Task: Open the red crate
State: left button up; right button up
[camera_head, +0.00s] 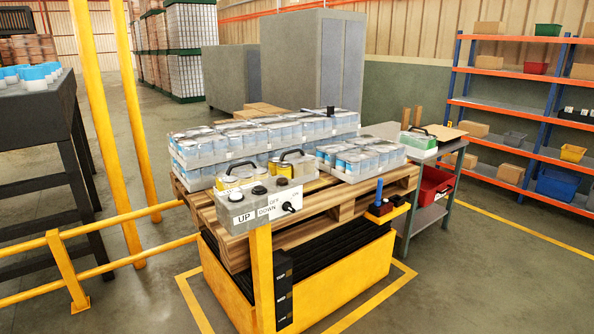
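A red crate (432,187) sits on the lower level of a grey side table (400,208), to the right of the pallet stack. Its upper part is shaded by the tabletop, and I cannot tell whether it has a lid or is open. Neither of my grippers shows in the head view.
A control box (260,206) stands in front, yellow railings (100,225) at left. Floor at lower right is clear.

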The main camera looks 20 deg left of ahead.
aim_at(436, 183)
jog(key=i+l+z, duration=0.15)
jog(key=i, duration=0.15)
jog(key=i+z, duration=0.1)
jog(key=i, duration=0.2)
jog(key=i+l+z, duration=0.2)
jog(key=i, duration=0.95)
jog(key=i+l+z, duration=0.2)
jog(key=i, duration=0.9)
jog(key=j, duration=0.1)
